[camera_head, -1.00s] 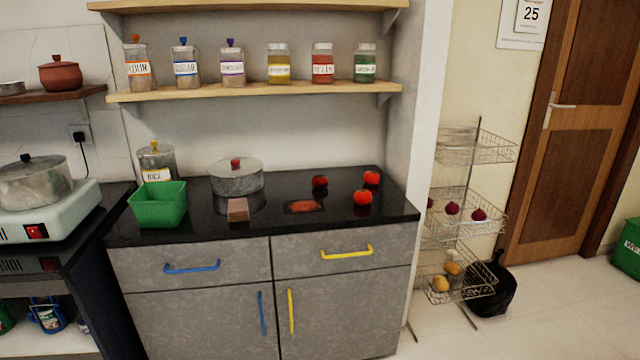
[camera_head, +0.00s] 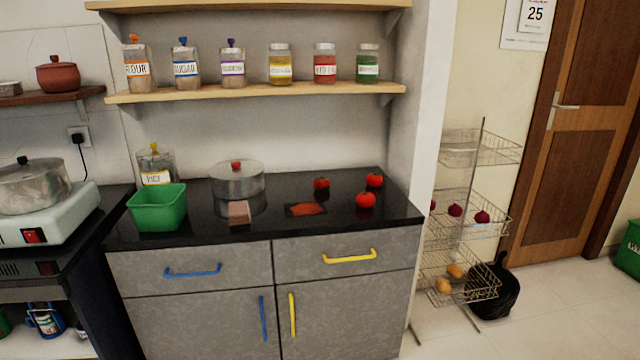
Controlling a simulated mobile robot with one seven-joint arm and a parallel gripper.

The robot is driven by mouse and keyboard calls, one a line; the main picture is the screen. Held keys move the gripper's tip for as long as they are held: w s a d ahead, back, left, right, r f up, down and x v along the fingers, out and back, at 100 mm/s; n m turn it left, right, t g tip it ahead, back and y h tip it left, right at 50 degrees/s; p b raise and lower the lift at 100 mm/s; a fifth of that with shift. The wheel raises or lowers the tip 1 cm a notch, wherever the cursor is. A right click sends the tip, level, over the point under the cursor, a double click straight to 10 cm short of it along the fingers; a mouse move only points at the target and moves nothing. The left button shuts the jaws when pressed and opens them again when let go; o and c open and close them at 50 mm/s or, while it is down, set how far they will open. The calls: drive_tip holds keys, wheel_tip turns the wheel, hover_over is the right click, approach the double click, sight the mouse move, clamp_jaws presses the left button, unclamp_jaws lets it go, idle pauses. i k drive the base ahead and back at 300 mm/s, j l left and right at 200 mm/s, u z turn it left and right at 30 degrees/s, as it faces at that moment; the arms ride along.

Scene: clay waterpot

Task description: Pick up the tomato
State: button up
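Three red tomatoes sit apart from each other on the right part of the black countertop (camera_head: 265,232). One tomato (camera_head: 365,200) is nearest the front edge. A second tomato (camera_head: 374,180) is behind it to the right. A third tomato (camera_head: 321,184) is to the left, toward the back. All three show fully, with faint reflections on the glossy top. My gripper does not show in the head view.
On the counter are a green bin (camera_head: 158,208), a lidded metal pot (camera_head: 237,181), a brown block (camera_head: 238,212), a flat reddish piece (camera_head: 306,209) and a rice jar (camera_head: 155,165). A shelf (camera_head: 260,92) with jars hangs above. A wire rack (camera_head: 465,225) stands right of the counter.

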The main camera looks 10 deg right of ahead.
sight(321, 184)
drive_tip(key=i+l, duration=0.15)
drive_tip(key=i, duration=0.35)
drive_tip(key=i+l+u, duration=0.1)
drive_tip(key=i, duration=0.4)
drive_tip(key=i+l, duration=0.15)
drive_tip(key=l, duration=0.2)
drive_tip(key=i+l, duration=0.15)
drive_tip(key=l, duration=0.2)
drive_tip(key=i+l, duration=0.1)
drive_tip(key=l, duration=0.25)
drive_tip(key=i+l, duration=0.1)
drive_tip(key=l, duration=0.4)
drive_tip(key=i+l+u, duration=0.1)
drive_tip(key=l, duration=0.35)
drive_tip(key=i+l, duration=0.1)
drive_tip(key=l, duration=0.4)
drive_tip(key=i+l, duration=0.1)
drive_tip(key=l, duration=0.4)
drive_tip(key=i, duration=0.5)
drive_tip(key=j+u, duration=0.05)
